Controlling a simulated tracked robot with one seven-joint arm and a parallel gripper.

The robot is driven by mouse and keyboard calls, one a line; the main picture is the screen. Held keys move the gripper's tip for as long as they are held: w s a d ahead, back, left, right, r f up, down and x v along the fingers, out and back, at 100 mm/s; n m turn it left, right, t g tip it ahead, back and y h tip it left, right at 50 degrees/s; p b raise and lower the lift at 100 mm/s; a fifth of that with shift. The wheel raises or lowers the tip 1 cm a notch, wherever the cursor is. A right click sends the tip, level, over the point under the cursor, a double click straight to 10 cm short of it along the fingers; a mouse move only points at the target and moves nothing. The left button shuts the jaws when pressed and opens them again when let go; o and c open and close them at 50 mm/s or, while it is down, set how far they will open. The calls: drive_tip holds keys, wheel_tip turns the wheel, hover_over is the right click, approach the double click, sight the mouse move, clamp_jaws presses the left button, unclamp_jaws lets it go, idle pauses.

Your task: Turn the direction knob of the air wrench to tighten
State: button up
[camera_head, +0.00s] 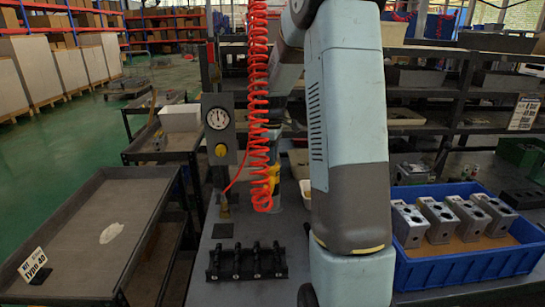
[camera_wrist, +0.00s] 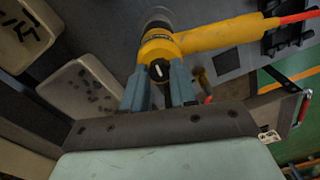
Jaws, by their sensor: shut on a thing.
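The air wrench (camera_wrist: 205,37) is yellow with a grey round end, and a red hose leaves its handle in the wrist view. Its direction knob (camera_wrist: 159,71) is a small black disc with a white mark, which points nearly along the picture's up-down line. My gripper (camera_wrist: 160,74) has its two blue-grey fingers on either side of the knob and is shut on it. The exact contact is partly hidden by the fingers. In the head view part of the yellow wrench (camera_head: 261,190) shows behind the coiled red hose (camera_head: 258,100).
A blue crate (camera_head: 455,268) of metal valve blocks (camera_head: 440,220) stands at the right. A black holder (camera_head: 247,262) lies on the grey table (camera_head: 215,290). A gauge panel (camera_head: 219,128) stands beside the hose. White trays (camera_wrist: 85,92) show at left in the wrist view.

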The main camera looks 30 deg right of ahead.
clamp_jaws()
drive_tip(key=shift+m, duration=0.3)
drive_tip(key=m, duration=0.3)
drive_tip(key=shift+m, duration=0.4)
drive_tip(key=m, duration=0.3)
drive_tip(key=shift+m, duration=0.3)
drive_tip(key=m, duration=0.5)
drive_tip(key=shift+t, duration=0.3)
drive_tip(key=m, duration=0.4)
drive_tip(key=shift+m, duration=0.6)
